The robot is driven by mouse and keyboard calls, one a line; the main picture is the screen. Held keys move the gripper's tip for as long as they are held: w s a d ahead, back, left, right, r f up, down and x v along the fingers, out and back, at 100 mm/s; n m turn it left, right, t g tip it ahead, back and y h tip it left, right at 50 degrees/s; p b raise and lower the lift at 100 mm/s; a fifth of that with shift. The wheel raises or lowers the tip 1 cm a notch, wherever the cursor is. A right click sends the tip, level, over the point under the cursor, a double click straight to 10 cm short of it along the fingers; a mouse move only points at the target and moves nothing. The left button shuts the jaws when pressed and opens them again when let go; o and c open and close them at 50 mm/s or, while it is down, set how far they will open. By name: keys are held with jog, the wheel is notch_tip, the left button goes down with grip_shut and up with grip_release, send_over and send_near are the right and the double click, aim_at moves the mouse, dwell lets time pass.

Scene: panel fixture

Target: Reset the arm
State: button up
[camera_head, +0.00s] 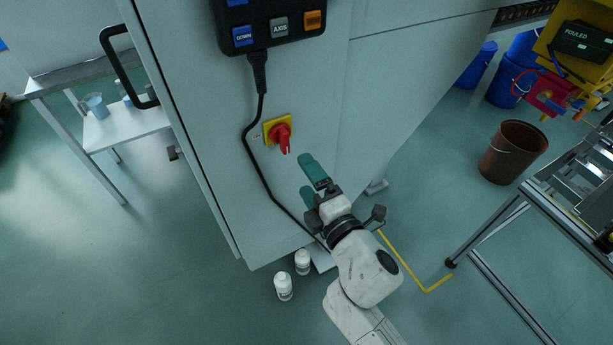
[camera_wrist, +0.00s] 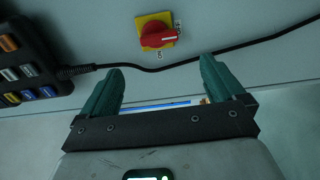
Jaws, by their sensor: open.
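My gripper (camera_head: 309,183) is in front of the grey cabinet panel (camera_head: 300,80), below and slightly right of a red rotary switch (camera_head: 281,136) on a yellow plate. Its green fingers are apart, with nothing between them. In the wrist view my gripper (camera_wrist: 158,88) shows both fingers spread. The red switch (camera_wrist: 157,37) is beyond the fingertips there, apart from them, with ON and OFF labels around its plate. A control pendant (camera_head: 272,22) with blue, grey and orange buttons is on the panel above; the wrist view shows it at the left (camera_wrist: 28,68).
A black cable (camera_head: 247,140) hangs from the pendant down across the panel. A black door handle (camera_head: 119,65) is at the left edge. White bottles (camera_head: 284,286) stand on the floor below. A brown bucket (camera_head: 513,152) and a metal frame table (camera_head: 540,205) are at the right.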

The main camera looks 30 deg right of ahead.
dwell(0.3)
jog(key=s+d+f+m+g+h, duration=0.4)
jog(key=s+d+f+m+g, duration=0.6)
jog(key=m, duration=0.3)
jog(key=s+a+f+m+g+y, duration=0.1)
jog(key=s+f+m+g+y, duration=0.1)
jog(key=s, duration=0.6)
jog(key=s+a+f+m+g+y, duration=0.1)
jog(key=s+f+m+g, duration=0.2)
jog(key=s+f+g, duration=0.2)
jog(key=s, duration=0.3)
jog(key=shift+s+a+m+y, duration=0.2)
jog(key=shift+s+m+y, duration=0.1)
jog(key=shift+s+y, duration=0.1)
